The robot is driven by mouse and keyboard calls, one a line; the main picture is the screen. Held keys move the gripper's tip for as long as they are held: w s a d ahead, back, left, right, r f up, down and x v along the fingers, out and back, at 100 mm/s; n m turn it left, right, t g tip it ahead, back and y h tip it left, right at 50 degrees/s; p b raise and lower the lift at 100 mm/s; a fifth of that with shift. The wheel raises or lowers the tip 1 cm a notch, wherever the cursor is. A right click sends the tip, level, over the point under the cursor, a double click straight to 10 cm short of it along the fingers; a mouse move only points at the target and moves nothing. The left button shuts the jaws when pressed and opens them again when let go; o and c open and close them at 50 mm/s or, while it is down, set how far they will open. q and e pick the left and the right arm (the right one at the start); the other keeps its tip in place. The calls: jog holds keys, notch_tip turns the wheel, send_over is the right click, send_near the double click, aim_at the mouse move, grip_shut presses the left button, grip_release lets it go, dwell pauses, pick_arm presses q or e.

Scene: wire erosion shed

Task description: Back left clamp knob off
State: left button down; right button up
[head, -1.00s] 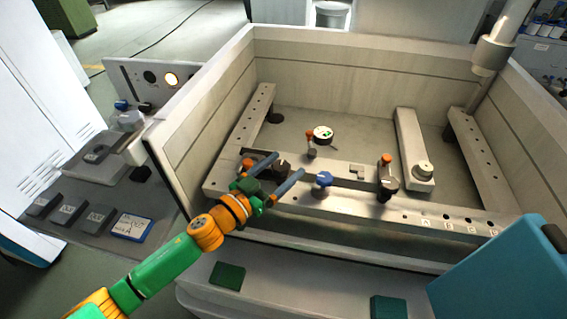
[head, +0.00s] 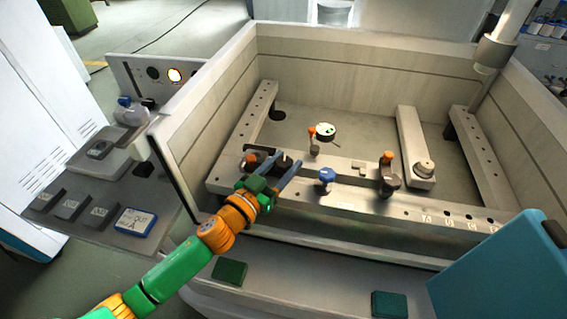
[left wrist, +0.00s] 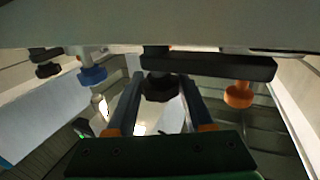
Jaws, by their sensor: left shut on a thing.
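The left clamp has a dark knob (head: 286,161) and a dark bar on the near rail (head: 350,205) of the tank. An orange knob (head: 250,159) stands at the bar's left end. My left gripper (head: 287,160) reaches it from the front, with its two blue-grey fingers on either side of the dark knob. In the left wrist view the dark knob (left wrist: 160,90) sits between the fingertips, under the dark bar (left wrist: 210,66), and the gripper is shut on it. The orange knob (left wrist: 238,96) is to the right there. My right gripper is not in view.
A blue knob (head: 327,175) stands close to the right of my gripper. A second clamp with an orange knob (head: 388,157) is further right. A round dial (head: 326,131) is behind. The tank's left wall (head: 205,110) rises beside my arm. A teal panel (head: 500,275) fills the lower right.

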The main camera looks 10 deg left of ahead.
pick_arm(q)
jog(key=n+t+y+b, duration=0.1)
jog(key=n+y, duration=0.1)
jog(key=y, duration=0.1)
jog(key=shift+f, duration=0.1)
jog(key=n+y+b, duration=0.2)
jog(key=y, duration=0.1)
jog(key=shift+y, duration=0.3)
jog(key=shift+r+n+y+b, duration=0.2)
jog(key=shift+n+y+b, duration=0.4)
jog(key=shift+y+b, duration=0.1)
jog(key=shift+r, duration=0.1)
jog(key=c, duration=0.6)
grip_release()
jog(key=o, duration=0.3)
jog(key=shift+w, duration=0.1)
jog(key=shift+w+f, duration=0.1)
jog(key=shift+f, duration=0.1)
